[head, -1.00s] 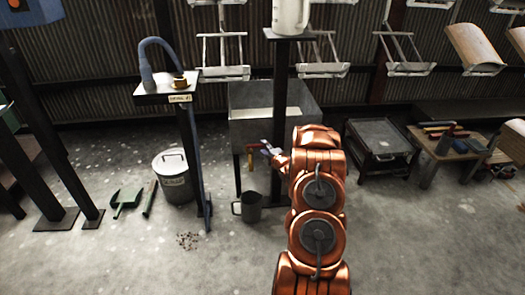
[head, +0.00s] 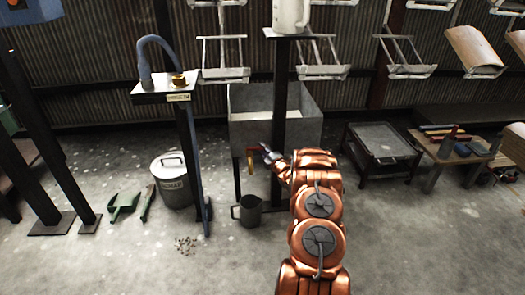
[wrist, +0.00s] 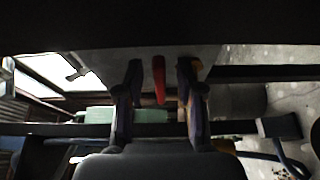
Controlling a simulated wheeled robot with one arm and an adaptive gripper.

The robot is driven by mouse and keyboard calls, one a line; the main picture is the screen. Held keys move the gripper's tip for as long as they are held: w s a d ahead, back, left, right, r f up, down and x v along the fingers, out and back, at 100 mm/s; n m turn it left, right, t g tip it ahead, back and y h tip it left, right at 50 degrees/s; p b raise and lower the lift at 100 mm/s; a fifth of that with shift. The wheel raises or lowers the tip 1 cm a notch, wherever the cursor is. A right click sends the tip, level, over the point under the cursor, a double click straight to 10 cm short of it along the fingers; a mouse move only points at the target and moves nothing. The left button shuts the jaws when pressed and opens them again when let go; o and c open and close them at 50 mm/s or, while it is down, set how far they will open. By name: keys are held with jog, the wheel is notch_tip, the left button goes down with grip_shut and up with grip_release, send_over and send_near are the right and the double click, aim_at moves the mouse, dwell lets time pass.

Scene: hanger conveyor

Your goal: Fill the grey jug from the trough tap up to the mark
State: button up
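The grey jug (head: 249,211) stands upright on the floor under the front of the trough (head: 303,135), with its handle to the left. The tap (head: 250,161) is a small yellowish piece on the trough's front, above the jug. My gripper (head: 266,153) is in front of the trough, close to the tap's right side. In the wrist view, my gripper (wrist: 158,84) is open, and a red lever (wrist: 158,80) stands between its two fingers with gaps on both sides. The jug's mark and water level cannot be made out, and no stream of water shows.
A dark post (head: 279,100) stands in front of the trough. A scrap bin (head: 172,180) and a blue-hosed stand (head: 190,150) are to the left. A dark low table (head: 382,145) and a wooden bench (head: 455,150) are to the right.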

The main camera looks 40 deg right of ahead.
jog(key=shift+w+d, duration=0.15)
jog(key=shift+w, duration=0.45)
grip_shut()
dwell(0.4)
